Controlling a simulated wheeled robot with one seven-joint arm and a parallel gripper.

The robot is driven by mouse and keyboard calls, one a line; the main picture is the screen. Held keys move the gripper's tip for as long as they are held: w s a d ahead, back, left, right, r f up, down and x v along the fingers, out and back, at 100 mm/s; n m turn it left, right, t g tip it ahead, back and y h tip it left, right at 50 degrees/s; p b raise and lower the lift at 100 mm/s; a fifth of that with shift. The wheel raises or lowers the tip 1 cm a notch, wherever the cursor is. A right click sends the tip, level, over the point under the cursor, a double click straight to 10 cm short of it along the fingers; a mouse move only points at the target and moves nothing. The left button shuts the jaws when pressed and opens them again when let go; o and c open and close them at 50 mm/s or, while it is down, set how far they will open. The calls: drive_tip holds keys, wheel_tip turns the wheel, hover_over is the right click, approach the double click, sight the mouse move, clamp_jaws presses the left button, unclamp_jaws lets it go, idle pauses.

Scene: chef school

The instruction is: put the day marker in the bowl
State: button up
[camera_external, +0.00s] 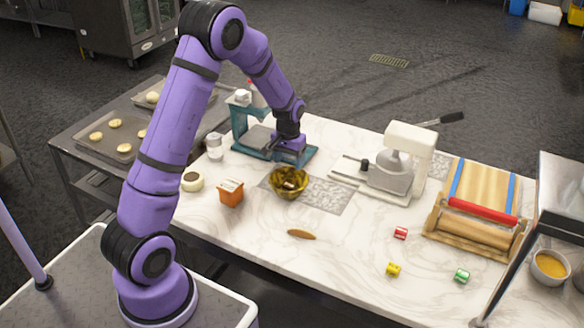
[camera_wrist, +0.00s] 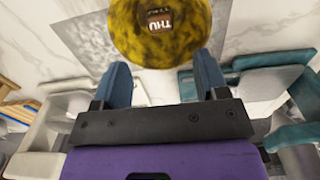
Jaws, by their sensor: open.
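The bowl (camera_external: 288,194), mottled yellow and dark, stands on the marble counter, on a grey speckled patch. It also shows at the top of the wrist view (camera_wrist: 130,30). A small brown day marker (camera_wrist: 160,20) with "THU" in white letters lies inside the bowl, label facing the wrist camera. In the outside view, the bowl's contents are too small to read. My gripper (camera_wrist: 163,72) is open, with its two blue fingers apart and nothing between them. In the outside view my gripper (camera_external: 289,152) hangs just behind the bowl, in front of a teal scale-like device.
An orange box (camera_external: 230,192), a round jar (camera_external: 193,180) and a shaker (camera_external: 214,146) stand left of the bowl. The teal device (camera_external: 250,140) is behind it and a white machine (camera_external: 398,165) is to the right. Small coloured cylinders (camera_external: 393,269) lie front right. The front middle counter is mostly clear.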

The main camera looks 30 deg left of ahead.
drive_tip(key=s+a+r+t, duration=0.1)
drive_tip(key=s+a+r, duration=0.1)
drive_tip(key=s+r, duration=0.7)
drive_tip(key=s+a+r+t, duration=0.2)
drive_tip(key=s+r, duration=0.3)
drive_tip(key=r, duration=0.8)
drive_tip(key=s+a+r+t, duration=0.1)
drive_tip(key=s+r, duration=0.2)
drive_tip(key=s, duration=0.7)
drive_tip(key=s+a+r+t, duration=0.1)
drive_tip(key=s+r, duration=0.2)
drive_tip(key=s, duration=0.7)
drive_tip(key=shift+s, duration=0.3)
